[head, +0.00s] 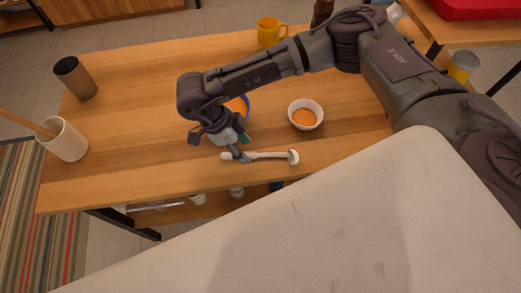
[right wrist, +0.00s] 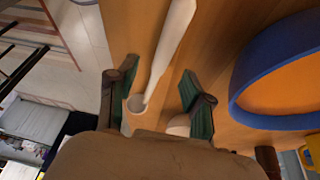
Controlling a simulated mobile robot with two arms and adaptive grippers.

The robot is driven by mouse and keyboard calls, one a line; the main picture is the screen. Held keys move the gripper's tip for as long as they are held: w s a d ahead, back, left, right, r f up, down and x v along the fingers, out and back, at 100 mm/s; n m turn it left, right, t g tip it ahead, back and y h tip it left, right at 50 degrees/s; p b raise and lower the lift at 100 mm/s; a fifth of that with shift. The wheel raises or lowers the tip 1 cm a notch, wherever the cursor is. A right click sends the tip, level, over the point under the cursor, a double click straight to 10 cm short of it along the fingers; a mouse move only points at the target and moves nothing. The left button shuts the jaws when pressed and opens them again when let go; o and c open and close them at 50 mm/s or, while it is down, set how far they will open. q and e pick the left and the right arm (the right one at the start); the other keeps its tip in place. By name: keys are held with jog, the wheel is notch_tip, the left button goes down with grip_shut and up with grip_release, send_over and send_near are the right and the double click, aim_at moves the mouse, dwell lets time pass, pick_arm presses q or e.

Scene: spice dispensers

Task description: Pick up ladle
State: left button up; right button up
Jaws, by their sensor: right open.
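The ladle (head: 268,155) is white and lies on the wooden table near its front edge, its round end to the right. My right gripper (head: 243,148) is low over the ladle's left part, with one dark finger crossing in front of it. In the right wrist view, the right gripper (right wrist: 158,95) is open, with green-padded fingers apart. The pale ladle (right wrist: 168,48) runs between them, with a visible gap to the right finger. Whether the left finger touches it is unclear. My left gripper is not in view.
A blue-rimmed bowl with orange contents (right wrist: 285,80) is close beside the right finger, partly hidden in the head view. A white bowl (head: 305,114) holds orange contents. A yellow mug (head: 270,32), brown cup (head: 75,77) and white holder (head: 64,140) stand farther off. The table's left middle is clear.

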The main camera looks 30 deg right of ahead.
jog(key=shift+x, duration=1.05)
jog(key=shift+f, duration=0.2)
jog(key=shift+d, duration=0.1)
grip_shut()
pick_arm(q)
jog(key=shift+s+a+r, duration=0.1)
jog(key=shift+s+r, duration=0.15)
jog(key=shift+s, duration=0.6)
pick_arm(e)
jog(key=shift+r, duration=0.1)
jog(key=shift+r, duration=0.45)
jog(key=r, duration=0.1)
jog(key=r+b, duration=0.1)
jog(key=s+r, duration=0.1)
jog(key=shift+s+a+r, duration=0.1)
jog(key=shift+a+r, duration=0.2)
pick_arm(q)
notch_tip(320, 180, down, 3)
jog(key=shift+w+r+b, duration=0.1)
jog(key=shift+b, duration=0.85)
pick_arm(e)
jog(key=s+a+r, duration=0.3)
jog(key=s+r, duration=0.3)
jog(key=s, duration=0.3)
jog(key=shift+s+a+r, duration=0.2)
jog(key=shift+s+a, duration=0.15)
jog(key=shift+a, duration=0.05)
